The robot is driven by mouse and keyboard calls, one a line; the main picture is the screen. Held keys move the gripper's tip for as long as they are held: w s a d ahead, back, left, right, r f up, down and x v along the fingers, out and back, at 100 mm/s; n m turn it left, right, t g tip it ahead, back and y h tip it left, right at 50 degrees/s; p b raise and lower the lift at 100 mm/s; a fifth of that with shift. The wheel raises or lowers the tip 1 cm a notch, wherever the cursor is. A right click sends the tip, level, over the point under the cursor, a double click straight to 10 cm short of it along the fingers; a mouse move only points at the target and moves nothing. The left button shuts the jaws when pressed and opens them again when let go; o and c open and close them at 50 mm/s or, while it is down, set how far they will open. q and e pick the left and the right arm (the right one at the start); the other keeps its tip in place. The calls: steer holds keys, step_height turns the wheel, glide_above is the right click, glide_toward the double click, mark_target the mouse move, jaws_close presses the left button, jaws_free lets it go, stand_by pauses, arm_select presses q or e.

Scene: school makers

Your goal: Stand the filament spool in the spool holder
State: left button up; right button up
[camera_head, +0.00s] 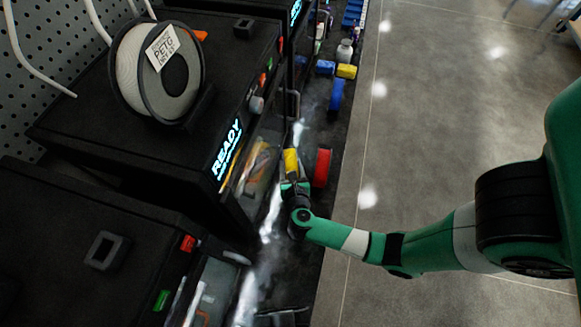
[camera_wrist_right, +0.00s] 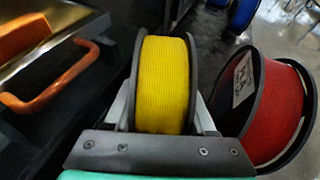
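A yellow filament spool (camera_head: 291,161) with dark flanges stands upright on the dark bench, beside a red spool (camera_head: 322,167). My right gripper (camera_head: 293,183) is at the yellow spool. In the right wrist view, the yellow spool (camera_wrist_right: 163,85) is between my two fingers (camera_wrist_right: 163,105), one along each flange; whether they press on it is unclear. The red spool (camera_wrist_right: 272,112) is just right of them. A white spool labelled PETG (camera_head: 155,70) stands in a black holder (camera_head: 197,109) on a printer. I cannot single out an empty spool holder. My left gripper is out of view.
Black printers with a READY display (camera_head: 227,148) line the left side. A blue spool (camera_head: 336,95) and bottles (camera_head: 344,52) are farther along the bench. An orange handle (camera_wrist_right: 50,90) is close left of my gripper.

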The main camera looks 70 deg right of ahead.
mark_target(290, 161)
jaws_close()
steer(key=shift+r, duration=0.1)
steer(key=shift+r, duration=0.45)
step_height(290, 161, up, 2)
steer(key=shift+r+p, duration=0.25)
steer(key=shift+p, duration=0.65)
steer(key=a+r, duration=0.1)
steer(key=s+a+r+p, duration=0.1)
steer(key=r, duration=0.1)
steer(key=s+a+r+p, duration=0.1)
steer(key=a+r, duration=0.1)
steer(key=shift+r, duration=0.2)
steer(key=s+p+v, duration=0.1)
steer(key=v, duration=0.9)
steer(key=shift+r, duration=0.2)
